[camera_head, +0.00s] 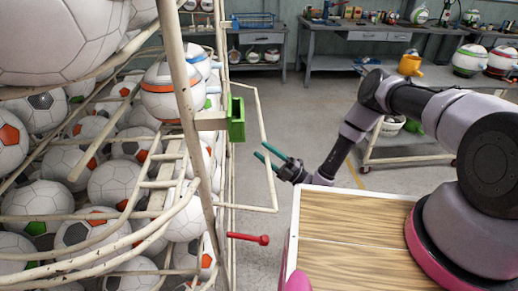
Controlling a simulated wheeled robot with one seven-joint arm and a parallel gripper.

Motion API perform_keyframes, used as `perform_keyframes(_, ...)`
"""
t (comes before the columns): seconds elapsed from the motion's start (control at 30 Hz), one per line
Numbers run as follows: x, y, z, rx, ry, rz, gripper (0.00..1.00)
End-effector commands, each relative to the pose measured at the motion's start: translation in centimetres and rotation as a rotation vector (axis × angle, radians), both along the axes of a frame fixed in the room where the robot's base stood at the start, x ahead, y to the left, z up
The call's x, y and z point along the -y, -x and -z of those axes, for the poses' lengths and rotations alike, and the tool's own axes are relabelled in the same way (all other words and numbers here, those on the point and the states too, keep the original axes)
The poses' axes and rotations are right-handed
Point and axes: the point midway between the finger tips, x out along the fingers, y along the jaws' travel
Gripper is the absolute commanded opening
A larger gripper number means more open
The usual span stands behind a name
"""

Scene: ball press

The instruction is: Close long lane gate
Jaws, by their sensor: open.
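A ball rack of cream metal tubes (178,75) fills the left side, with lanes full of soccer balls. A cream wire frame (276,192) sticks out to the right from the rack's end; it looks like a gate standing open, but I cannot tell for sure that it is the long lane gate. A green block (236,119) sits on a bracket of the rack, and a red handle (249,239) juts out lower down. My gripper (262,151), with teal fingers, is open and empty beside the wire frame. I cannot tell whether it touches the frame.
A wooden-topped surface (345,235) lies at the front, below my arm. A cart (410,155) with a white bowl stands at the right. Workbenches (375,33) with tools and balls line the back wall. The grey floor between rack and benches is clear.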

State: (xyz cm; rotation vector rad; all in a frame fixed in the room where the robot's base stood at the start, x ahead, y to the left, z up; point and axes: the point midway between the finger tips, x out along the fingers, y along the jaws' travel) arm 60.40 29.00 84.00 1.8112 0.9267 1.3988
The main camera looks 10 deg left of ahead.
Motion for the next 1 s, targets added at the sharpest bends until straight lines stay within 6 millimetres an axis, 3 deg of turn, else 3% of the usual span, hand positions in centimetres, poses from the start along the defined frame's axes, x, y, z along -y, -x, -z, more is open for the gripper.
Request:
perform_keyframes(0.2, -1.9, -0.4, -1.2, 0.001, 0.0, -0.002, 0.49)
perform_keyframes(0.53, -2.2, -0.5, -1.3, 0.0, 0.0, 0.0, 0.49)
perform_keyframes(0.67, -2.2, -0.5, -1.3, 0.0, 0.0, 0.0, 0.0)
perform_keyframes(1.0, -2.1, -0.4, -1.3, 0.0, 0.001, 0.0, 0.0)
